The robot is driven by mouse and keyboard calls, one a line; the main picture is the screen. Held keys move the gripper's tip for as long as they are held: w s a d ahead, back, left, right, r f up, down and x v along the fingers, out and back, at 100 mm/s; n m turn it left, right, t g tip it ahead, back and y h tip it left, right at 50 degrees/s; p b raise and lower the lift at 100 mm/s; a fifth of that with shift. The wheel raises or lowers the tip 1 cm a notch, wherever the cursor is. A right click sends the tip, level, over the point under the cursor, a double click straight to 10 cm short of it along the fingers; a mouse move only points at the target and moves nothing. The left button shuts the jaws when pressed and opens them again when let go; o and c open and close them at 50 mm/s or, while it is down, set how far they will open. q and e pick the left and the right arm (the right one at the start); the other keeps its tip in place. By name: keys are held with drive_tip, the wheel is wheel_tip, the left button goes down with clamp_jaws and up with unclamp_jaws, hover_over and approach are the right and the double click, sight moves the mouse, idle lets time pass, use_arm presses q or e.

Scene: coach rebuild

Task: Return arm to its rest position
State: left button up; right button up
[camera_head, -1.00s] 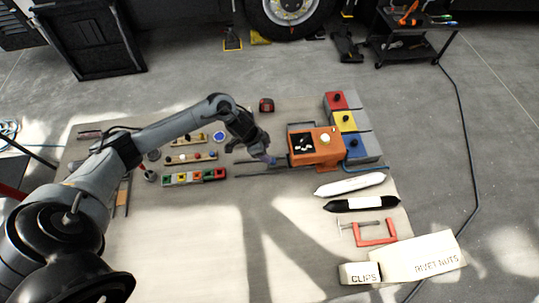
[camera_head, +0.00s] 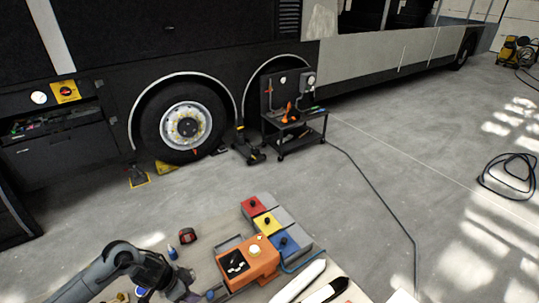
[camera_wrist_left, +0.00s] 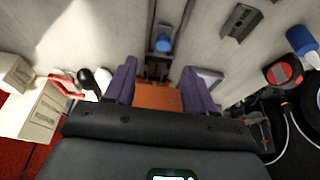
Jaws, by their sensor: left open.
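My left arm (camera_head: 100,275) comes in from the lower left in the head view. Its gripper (camera_head: 207,296) is at the bottom edge, just left of the orange box (camera_head: 262,270). In the left wrist view, the two purple fingers of this gripper (camera_wrist_left: 159,88) are apart, with nothing seen held between them. Part of the orange box (camera_wrist_left: 158,98) shows beyond and between the fingers. I cannot tell whether the fingers touch it. My right gripper is in neither view.
Red, yellow and blue bins (camera_head: 267,224) stand behind the orange box. A tape measure (camera_head: 187,236) and a blue bottle (camera_head: 172,252) lie left of it. Open floor (camera_head: 400,170) lies to the right.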

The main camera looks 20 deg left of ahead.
use_arm(q)
drive_tip(key=s+d+f+g+h+p, duration=0.2)
drive_tip(key=s+d+f, duration=0.4)
drive_tip(key=s+d, duration=0.25)
drive_tip(key=s+d+r+n+t+h+p, duration=0.1)
drive_tip(key=s+d+r+p, duration=0.2)
drive_tip(key=d, duration=0.6)
drive_tip(key=s+d+r+n+t+h+p, duration=0.1)
drive_tip(key=s+d+r+n+t, duration=0.15)
drive_tip(key=s+d, duration=0.45)
drive_tip(key=s+a+r+n+g+y+p, duration=0.1)
drive_tip(key=a+r+n+y, duration=0.1)
drive_tip(key=a+r+y, duration=0.4)
drive_tip(key=shift+s+a+r+y, duration=0.15)
drive_tip(key=shift+a+r+y, duration=0.15)
drive_tip(key=shift+a+r, duration=2.45)
